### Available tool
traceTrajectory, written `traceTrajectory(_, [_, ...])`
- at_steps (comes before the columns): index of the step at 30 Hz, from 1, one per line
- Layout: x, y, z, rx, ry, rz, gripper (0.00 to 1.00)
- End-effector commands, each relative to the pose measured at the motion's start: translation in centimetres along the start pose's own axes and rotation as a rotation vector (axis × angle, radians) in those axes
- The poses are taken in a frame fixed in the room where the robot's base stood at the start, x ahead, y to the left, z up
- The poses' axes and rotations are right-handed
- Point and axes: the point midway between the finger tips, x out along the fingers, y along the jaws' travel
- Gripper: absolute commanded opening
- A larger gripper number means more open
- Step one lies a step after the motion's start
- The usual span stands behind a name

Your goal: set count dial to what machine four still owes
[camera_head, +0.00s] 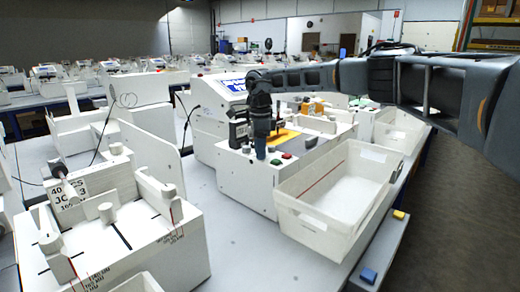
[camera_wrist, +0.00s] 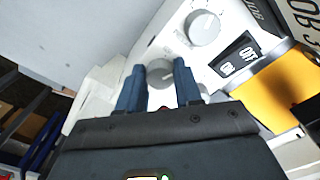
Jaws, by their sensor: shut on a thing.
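In the wrist view, my gripper (camera_wrist: 159,67) has its two blue fingers on either side of a round grey-white dial (camera_wrist: 160,74) and is shut on it. The dial's label and scale are mostly hidden or too blurred to read. A second, similar dial (camera_wrist: 203,27) with a scale around it sits farther up the same panel, free of the fingers. In the head view, my gripper (camera_head: 261,155) points down at the front of the white machine (camera_head: 245,182) in the middle. It hides the held dial there.
A black ON/OFF switch (camera_wrist: 237,55) and a yellow surface (camera_wrist: 268,92) lie right of the dials. An open white bin (camera_head: 342,190) stands right of the machine. A card reading in part "40 PCS" (camera_head: 70,192) is on the left machine. Yellow (camera_head: 398,214) and blue (camera_head: 369,275) buttons line the table edge.

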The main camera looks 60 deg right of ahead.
Motion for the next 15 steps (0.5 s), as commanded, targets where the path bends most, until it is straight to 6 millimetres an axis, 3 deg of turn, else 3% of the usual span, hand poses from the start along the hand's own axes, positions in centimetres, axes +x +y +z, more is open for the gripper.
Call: traceTrajectory(15, [-0.21, -0.1, -0.08, 0.348, 0.001, 0.002, 0.04])
